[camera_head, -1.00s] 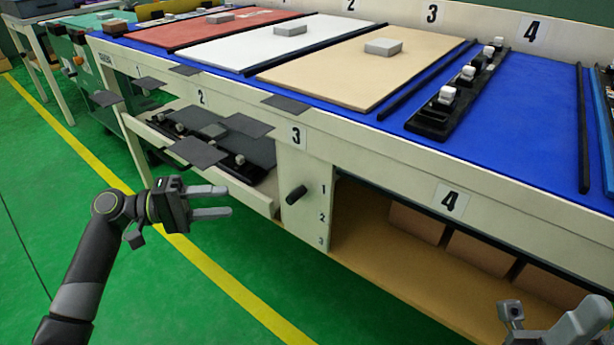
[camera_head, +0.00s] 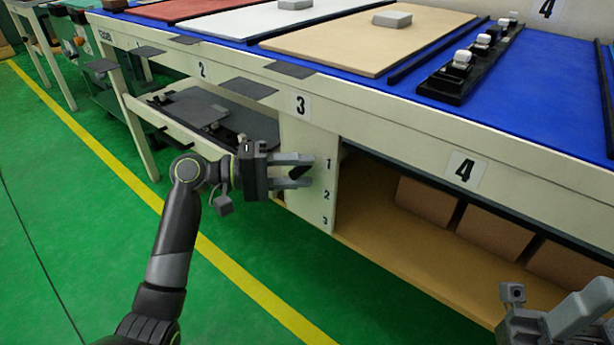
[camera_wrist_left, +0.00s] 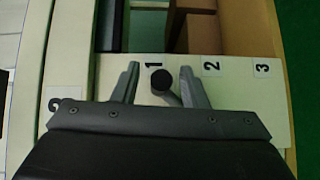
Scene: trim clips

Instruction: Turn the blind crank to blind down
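The blind crank's black knob (camera_wrist_left: 161,80) sticks out from the cream panel (camera_wrist_left: 230,88) beside the printed 1; 2 and 3 follow along that panel. In the head view the knob (camera_head: 297,171) is partly hidden by my fingers. My left gripper (camera_head: 306,170) is open at the panel. In the left wrist view its two fingers (camera_wrist_left: 160,72) stand on either side of the knob, with a gap on both sides. The blind itself cannot be made out. My right gripper (camera_head: 560,318) is at the lower right, partly cut off; its opening is unclear.
The blue-topped bench (camera_head: 560,85) with coloured boards and a row of black clips stands above the panel. An open shelf with brown boxes (camera_head: 425,200) is to the right, and a dark tray (camera_head: 225,115) to the left. The green floor (camera_head: 70,210) is clear.

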